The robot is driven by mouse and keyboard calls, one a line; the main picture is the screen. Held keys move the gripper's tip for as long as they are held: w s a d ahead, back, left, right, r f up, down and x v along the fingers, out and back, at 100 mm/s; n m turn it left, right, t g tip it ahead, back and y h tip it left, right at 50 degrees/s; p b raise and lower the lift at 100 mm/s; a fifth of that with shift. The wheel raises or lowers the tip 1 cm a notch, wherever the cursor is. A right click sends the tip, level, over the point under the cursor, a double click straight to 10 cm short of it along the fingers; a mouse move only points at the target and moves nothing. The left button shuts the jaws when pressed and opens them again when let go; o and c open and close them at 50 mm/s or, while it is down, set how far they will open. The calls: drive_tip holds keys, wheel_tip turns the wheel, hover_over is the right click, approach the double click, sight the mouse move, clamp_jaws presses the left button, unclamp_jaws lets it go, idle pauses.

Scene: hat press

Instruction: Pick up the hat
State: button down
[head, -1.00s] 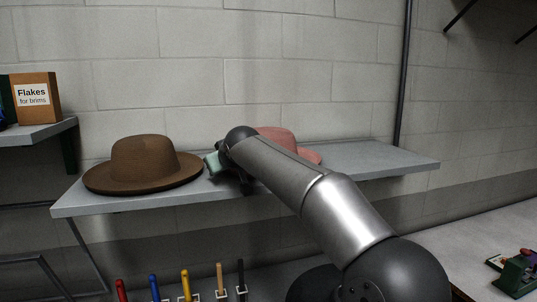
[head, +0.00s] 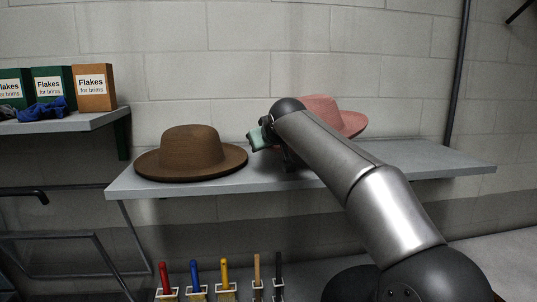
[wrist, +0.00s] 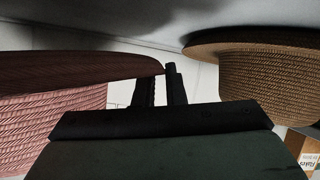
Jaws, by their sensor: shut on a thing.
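A pink hat (head: 322,108) is partly hidden behind my arm in the head view. It is tilted, with its right brim clear above the shelf (head: 440,165). In the wrist view the pink hat (wrist: 60,115) fills the left side, and the edge of its brim reaches my gripper's fingers (wrist: 160,88). My gripper (head: 290,158) is shut on that brim; its fingertips are mostly hidden in the head view. A brown hat (head: 190,145) sits upright on the left part of the shelf. It also shows at the right of the wrist view (wrist: 275,80), apart from the fingers.
A higher shelf (head: 75,122) at left holds several Flakes boxes (head: 94,88) and a blue cloth-like item (head: 45,110). The right end of the shelf is bare. A block wall stands close behind.

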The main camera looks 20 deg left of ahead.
drive_tip(key=s+a+r, duration=0.2)
drive_tip(key=s+r, duration=0.2)
drive_tip(key=s, duration=0.2)
drive_tip(key=s+a+r, duration=0.2)
drive_tip(key=s+r, duration=0.3)
drive_tip(key=s, duration=0.1)
drive_tip(key=shift+s+a+b, duration=0.3)
drive_tip(key=shift+b, duration=0.1)
